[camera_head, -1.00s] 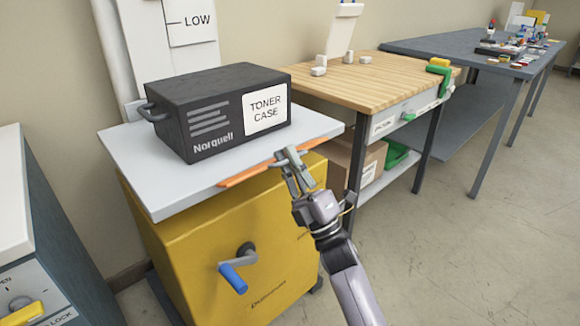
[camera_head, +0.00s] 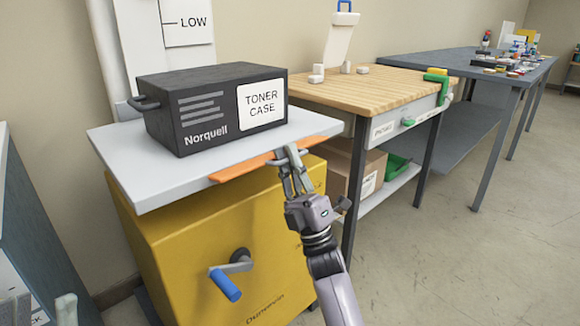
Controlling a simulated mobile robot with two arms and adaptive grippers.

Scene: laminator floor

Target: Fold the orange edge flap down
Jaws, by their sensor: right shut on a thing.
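The orange edge flap (camera_head: 243,171) runs along the front edge of the light grey top (camera_head: 165,183) of the yellow cabinet. More of its face shows now, and it slopes down from the edge. My right gripper (camera_head: 291,157) is shut on the flap's right end, with its fingers covering that part.
A black toner case (camera_head: 212,106) sits on the grey top above the flap. The yellow cabinet (camera_head: 190,255) has a blue-handled crank (camera_head: 226,284) on its front. A wooden-topped bench (camera_head: 375,88) stands to the right. The floor (camera_head: 450,260) at right is clear.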

